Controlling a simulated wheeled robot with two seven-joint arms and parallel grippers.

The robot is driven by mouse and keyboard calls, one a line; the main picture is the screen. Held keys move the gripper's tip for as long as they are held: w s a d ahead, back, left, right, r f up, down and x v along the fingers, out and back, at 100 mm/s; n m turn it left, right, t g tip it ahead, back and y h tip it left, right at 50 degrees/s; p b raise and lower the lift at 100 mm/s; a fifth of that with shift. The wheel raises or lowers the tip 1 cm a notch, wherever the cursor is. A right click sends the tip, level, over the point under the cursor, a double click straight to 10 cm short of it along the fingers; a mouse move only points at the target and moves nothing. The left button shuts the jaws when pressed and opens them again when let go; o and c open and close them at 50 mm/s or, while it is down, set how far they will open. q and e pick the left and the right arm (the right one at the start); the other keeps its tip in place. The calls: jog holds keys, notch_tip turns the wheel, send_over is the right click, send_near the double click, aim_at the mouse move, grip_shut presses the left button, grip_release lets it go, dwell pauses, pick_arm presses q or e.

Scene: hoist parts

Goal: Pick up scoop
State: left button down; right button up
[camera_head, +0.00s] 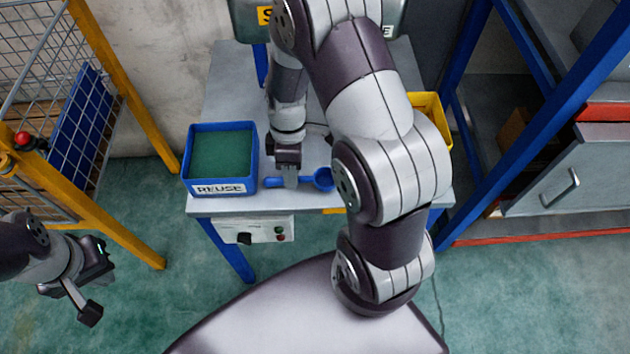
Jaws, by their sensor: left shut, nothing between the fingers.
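A blue scoop (322,179) lies on the grey table near its front edge, with its round bowl to the right and its handle to the left. My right gripper (289,180) points down at the scoop's handle and covers part of it. Its fingers overlap in this view, so I cannot tell whether they are closed on the handle or only around it. My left gripper (92,290) is at the lower left, away from the table, shut and empty over the floor.
A blue bin labelled REUSE (220,188) with green contents stands left of the scoop. A yellow bin (429,112) is partly hidden behind my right arm. A control box (252,230) hangs under the table's front edge. A yellow-framed mesh cage (50,110) stands at left, blue racking at right.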

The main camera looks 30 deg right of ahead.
jog(key=shift+a+f, duration=0.1)
jog(key=shift+f, duration=0.6)
grip_shut()
notch_tip(320, 180, up, 10)
jog(key=p, duration=0.2)
